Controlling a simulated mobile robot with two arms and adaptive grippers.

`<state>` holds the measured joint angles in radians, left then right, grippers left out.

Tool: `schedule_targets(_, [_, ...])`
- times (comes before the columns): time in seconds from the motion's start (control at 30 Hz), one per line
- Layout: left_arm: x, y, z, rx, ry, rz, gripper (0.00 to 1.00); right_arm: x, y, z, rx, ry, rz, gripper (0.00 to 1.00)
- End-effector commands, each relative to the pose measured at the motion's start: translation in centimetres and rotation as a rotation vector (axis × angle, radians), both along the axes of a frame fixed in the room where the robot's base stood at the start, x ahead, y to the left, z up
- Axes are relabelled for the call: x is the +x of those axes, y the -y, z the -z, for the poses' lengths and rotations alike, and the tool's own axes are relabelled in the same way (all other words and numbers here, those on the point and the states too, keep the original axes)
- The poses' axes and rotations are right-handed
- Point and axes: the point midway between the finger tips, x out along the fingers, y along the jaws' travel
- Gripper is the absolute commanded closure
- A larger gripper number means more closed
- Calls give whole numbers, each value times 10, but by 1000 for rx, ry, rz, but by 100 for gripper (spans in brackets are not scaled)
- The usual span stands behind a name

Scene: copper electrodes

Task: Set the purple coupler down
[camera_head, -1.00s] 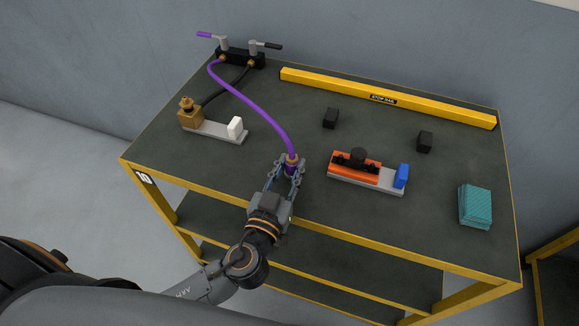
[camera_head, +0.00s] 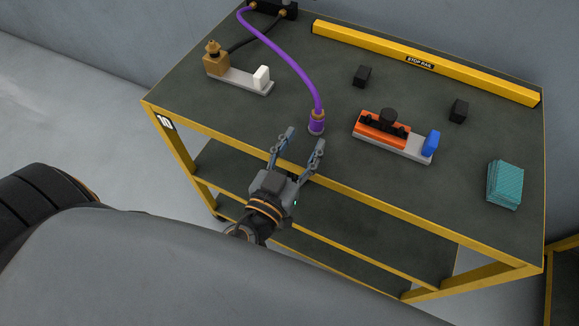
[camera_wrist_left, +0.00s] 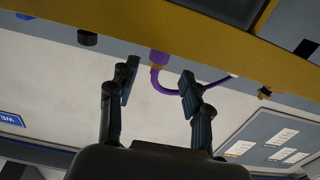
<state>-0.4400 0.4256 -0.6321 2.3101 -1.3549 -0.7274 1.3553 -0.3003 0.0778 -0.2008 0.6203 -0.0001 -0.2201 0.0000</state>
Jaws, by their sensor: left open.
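The purple coupler (camera_head: 317,123) stands on the dark table top near the front edge, at the end of a purple hose (camera_head: 284,57). It also shows in the left wrist view (camera_wrist_left: 159,57), beyond the fingertips and apart from them. My left gripper (camera_head: 303,137) is open and empty, just in front of the coupler at the table's front edge. Its two fingers also show spread in the left wrist view (camera_wrist_left: 157,80). My right gripper is not in view.
An orange block on a grey plate (camera_head: 405,149) with a blue piece lies right of the coupler. A brass fitting on a grey plate (camera_head: 238,82) lies left.

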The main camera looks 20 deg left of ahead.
Motion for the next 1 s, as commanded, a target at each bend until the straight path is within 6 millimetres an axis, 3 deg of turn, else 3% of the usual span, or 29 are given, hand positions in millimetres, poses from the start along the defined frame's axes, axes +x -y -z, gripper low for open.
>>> schedule_targets(0.1, [-24,-1,5,-1,-4,1,51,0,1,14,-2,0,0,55])
schedule_targets(0.33, [-51,-2,2,1,-1,1,51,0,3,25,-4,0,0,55])
schedule_targets(1.0, [-58,-2,-1,0,1,0,51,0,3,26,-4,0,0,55])
